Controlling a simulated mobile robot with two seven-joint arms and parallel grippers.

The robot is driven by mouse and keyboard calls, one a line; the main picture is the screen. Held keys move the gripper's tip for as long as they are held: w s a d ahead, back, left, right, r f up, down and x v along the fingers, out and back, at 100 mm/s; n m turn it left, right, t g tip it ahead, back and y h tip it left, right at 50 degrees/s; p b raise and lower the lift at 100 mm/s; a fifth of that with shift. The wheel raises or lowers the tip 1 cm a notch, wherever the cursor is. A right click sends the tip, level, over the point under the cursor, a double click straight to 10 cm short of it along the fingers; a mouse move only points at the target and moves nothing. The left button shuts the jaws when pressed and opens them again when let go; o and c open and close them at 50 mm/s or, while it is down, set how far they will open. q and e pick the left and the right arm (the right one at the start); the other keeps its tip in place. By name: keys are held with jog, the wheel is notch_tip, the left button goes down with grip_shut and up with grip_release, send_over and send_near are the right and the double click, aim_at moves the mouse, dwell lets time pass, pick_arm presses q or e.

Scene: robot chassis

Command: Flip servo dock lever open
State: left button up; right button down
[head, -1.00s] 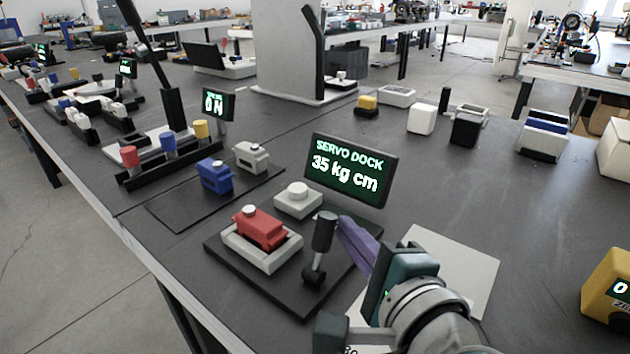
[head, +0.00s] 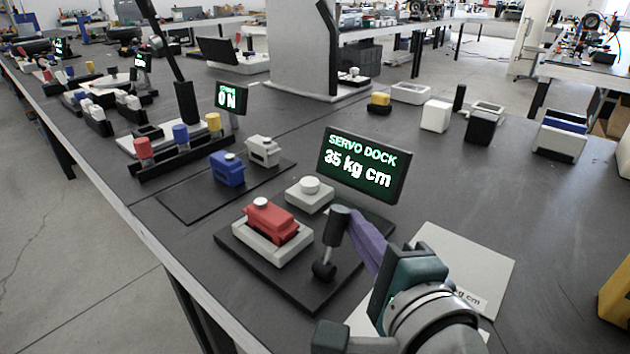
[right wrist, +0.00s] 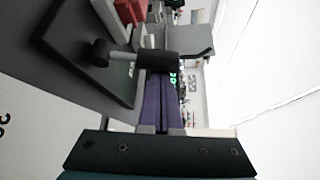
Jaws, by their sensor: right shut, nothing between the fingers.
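The servo dock has a dark base plate (head: 330,285) with a red servo (head: 270,221) seated in a light cradle (head: 284,250). Its lever stands nearly upright with a black handle (head: 336,225) on a pivot at the base's front right corner. The dock's screen (head: 364,165) reads "SERVO DOCK 35 kg cm". My right gripper (head: 358,232) is shut, its purple fingers at the right side of the handle. In the right wrist view, the fingertips (right wrist: 161,76) reach the black handle (right wrist: 158,59); firm contact cannot be told. My left gripper is not in view.
A blue servo (head: 227,170) and a grey servo (head: 263,152) stand on a dark mat behind the dock. A light block with a round knob (head: 309,194) sits beside the cradle. A pale printed sheet (head: 465,262) lies right of the dock. The table's front edge runs close by.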

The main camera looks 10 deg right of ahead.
jog(key=shift+s+a+b, duration=0.1)
jog(key=shift+s+b, duration=0.05)
jog(key=shift+b, duration=0.15)
jog(key=n+t+b, duration=0.1)
jog(key=s+a+n+b, duration=0.1)
jog(key=shift+a+n+t+b, duration=0.15)
jog(key=shift+n+t+b, duration=0.15)
jog(key=shift+t+b, duration=0.1)
jog(key=n+t+b, duration=0.1)
jog(key=s+a+n+b, duration=0.1)
jog(key=shift+a+r+n+t+y+b, duration=0.1)
jog(key=shift+a+n+t+y+b, duration=0.1)
jog(key=shift+n+t+y+b, duration=0.15)
jog(key=shift+s+a+n+b, duration=0.15)
jog(key=shift+n+b, duration=0.15)
jog(key=shift+n, duration=0.05)
jog(key=shift+r, duration=0.1)
